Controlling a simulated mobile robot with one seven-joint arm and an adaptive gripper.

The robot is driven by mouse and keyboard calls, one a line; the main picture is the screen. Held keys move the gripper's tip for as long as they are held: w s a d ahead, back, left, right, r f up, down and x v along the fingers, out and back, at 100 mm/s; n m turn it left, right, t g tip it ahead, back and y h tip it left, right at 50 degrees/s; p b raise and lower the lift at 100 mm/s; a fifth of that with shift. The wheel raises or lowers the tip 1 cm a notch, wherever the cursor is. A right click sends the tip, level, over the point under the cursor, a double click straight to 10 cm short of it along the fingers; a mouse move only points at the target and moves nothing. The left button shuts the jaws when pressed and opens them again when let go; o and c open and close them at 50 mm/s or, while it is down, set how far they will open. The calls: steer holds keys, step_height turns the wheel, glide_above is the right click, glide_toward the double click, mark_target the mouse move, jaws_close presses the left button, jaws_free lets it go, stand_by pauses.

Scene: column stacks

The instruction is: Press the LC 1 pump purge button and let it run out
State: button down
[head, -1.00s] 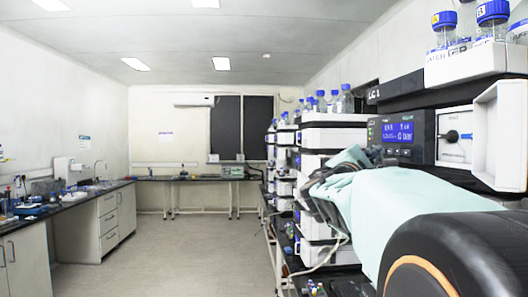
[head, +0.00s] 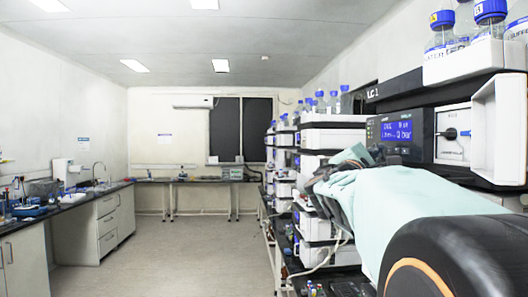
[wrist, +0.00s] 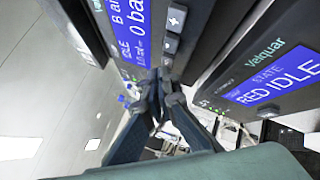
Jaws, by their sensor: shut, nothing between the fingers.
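The LC 1 pump module (head: 418,122) is on the right in the head view, with a lit blue display (head: 397,131). The wrist view shows a blue display (wrist: 125,28) reading IDLE and 0 bar. Beside it is a column of small grey buttons (wrist: 175,18); which one is purge I cannot read. My gripper (wrist: 160,76) is shut and empty, its tips close to the lower end of that column. I cannot tell whether they touch a button.
Another panel marked Velquar (wrist: 285,80) stands close on the right in the wrist view, its display reading IDLE. Capped bottles (head: 490,18) stand on top of the LC 1 stack. More instrument stacks (head: 330,140) line the right bench. The floor (head: 190,250) on the left is clear.

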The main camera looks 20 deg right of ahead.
steer(key=shift+s+d+b, duration=0.1)
steer(key=shift+d+b, duration=0.25)
steer(key=shift+d, duration=0.1)
stand_by(0.5)
steer(key=shift+a, duration=0.85)
steer(key=shift+w, duration=0.2)
steer(key=a, duration=0.2)
steer(key=w+a+b, duration=0.1)
steer(key=a, duration=0.1)
steer(key=shift+a, duration=0.4)
stand_by(0.4)
